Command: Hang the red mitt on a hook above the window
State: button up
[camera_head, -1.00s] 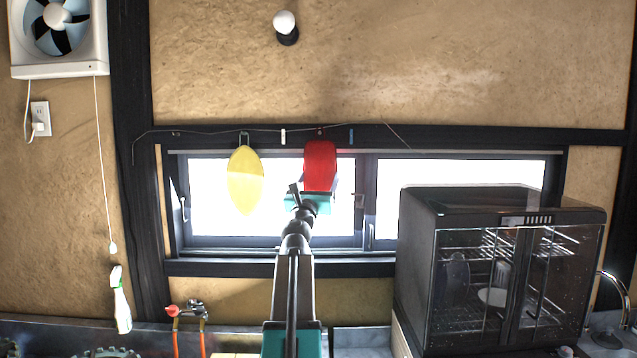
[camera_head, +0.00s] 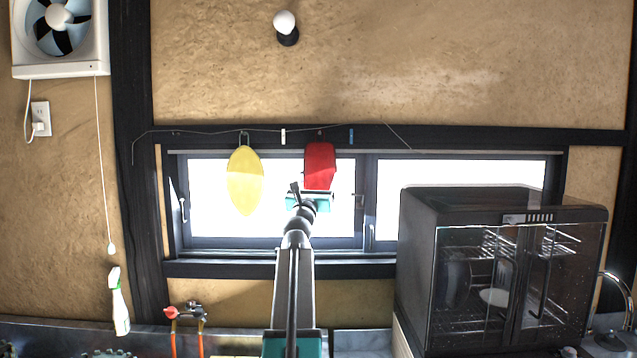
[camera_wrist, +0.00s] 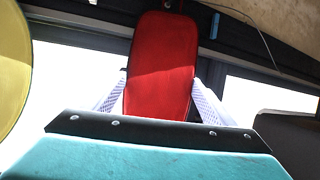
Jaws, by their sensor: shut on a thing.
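The red mitt (camera_head: 320,165) is upright in front of the left window pane, with its top just below the dark beam (camera_head: 480,136). My gripper (camera_head: 316,193) is shut on its lower part. In the wrist view the mitt (camera_wrist: 162,62) stands between the two pale fingers of my gripper (camera_wrist: 160,97). A small dark hook (camera_head: 319,132) shows on the beam just above the mitt. The mitt's top edge is close to the hook; I cannot tell whether its loop is around it.
A yellow oval item (camera_head: 245,180) hangs from a hook to the left; its edge shows in the wrist view (camera_wrist: 12,65). A thin wire (camera_head: 215,130) with a white clip (camera_head: 283,137) and a blue clip (camera_head: 351,136) runs along the beam. A black glass-front cabinet (camera_head: 415,225) stands at right.

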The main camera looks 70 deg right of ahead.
jog(key=shift+w+d+f, duration=0.1)
jog(key=shift+d+f, duration=0.15)
dwell(0.6)
jog(key=o, duration=1.1)
jog(key=shift+a, duration=0.15)
jog(key=b+v, duration=0.2)
jog(key=v, duration=1.1)
jog(key=shift+a+f, duration=0.2)
